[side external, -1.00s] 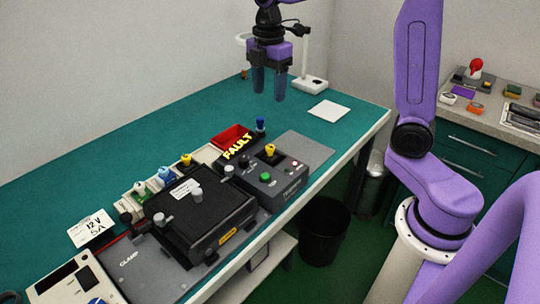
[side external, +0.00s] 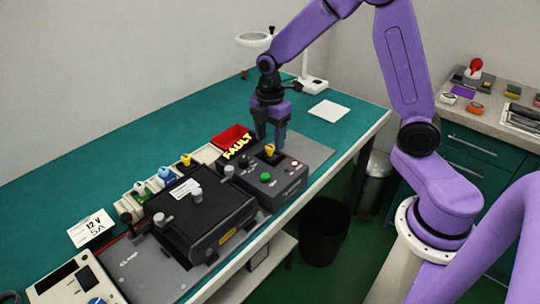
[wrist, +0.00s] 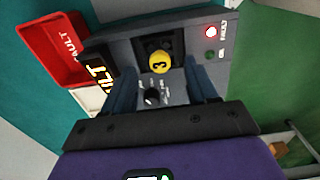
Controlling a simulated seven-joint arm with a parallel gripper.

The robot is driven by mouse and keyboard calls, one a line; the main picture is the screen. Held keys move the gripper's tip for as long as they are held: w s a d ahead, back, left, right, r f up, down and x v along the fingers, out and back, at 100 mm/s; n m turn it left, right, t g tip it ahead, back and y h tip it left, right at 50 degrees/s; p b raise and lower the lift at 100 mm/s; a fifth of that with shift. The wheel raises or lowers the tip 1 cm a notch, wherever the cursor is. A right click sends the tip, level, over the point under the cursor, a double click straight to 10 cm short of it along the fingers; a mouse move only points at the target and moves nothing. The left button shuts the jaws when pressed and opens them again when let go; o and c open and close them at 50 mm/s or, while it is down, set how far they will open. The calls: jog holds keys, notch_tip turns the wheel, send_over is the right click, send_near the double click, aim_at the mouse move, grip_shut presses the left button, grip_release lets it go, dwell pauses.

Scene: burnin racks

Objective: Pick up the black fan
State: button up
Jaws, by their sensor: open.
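A black square part with a yellow knob marked 3 (wrist: 159,61) sits in the top of a dark grey test box; I take it to be the black fan. In the side external view its yellow knob (side external: 270,150) shows below my gripper (side external: 270,142). My gripper is open and points down, low over the box. In the wrist view the fingers of my gripper (wrist: 161,78) stand to either side below the knob, apart from it, with nothing between them.
The test box (side external: 284,175) has a dial, a green button and a lit red lamp (wrist: 211,31) by the word FAULT. A red FAULT bin (side external: 232,136) stands beside it. A black clamp fixture (side external: 205,218) and a rack with coloured knobs (side external: 163,180) lie left. The bench's far end is mostly clear.

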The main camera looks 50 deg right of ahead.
jog(key=shift+f, duration=1.2)
grip_shut()
jog(key=shift+r, duration=0.1)
jog(key=shift+r, duration=0.5)
notch_tip(320, 180, up, 2)
jog(key=shift+s+r, duration=0.15)
jog(key=shift+r, duration=0.1)
jog(key=s+r, duration=0.9)
jog(key=s, duration=0.4)
jog(key=shift+s+d+r, duration=0.15)
jog(key=shift+s+d, duration=0.05)
jog(key=shift+s, duration=0.15)
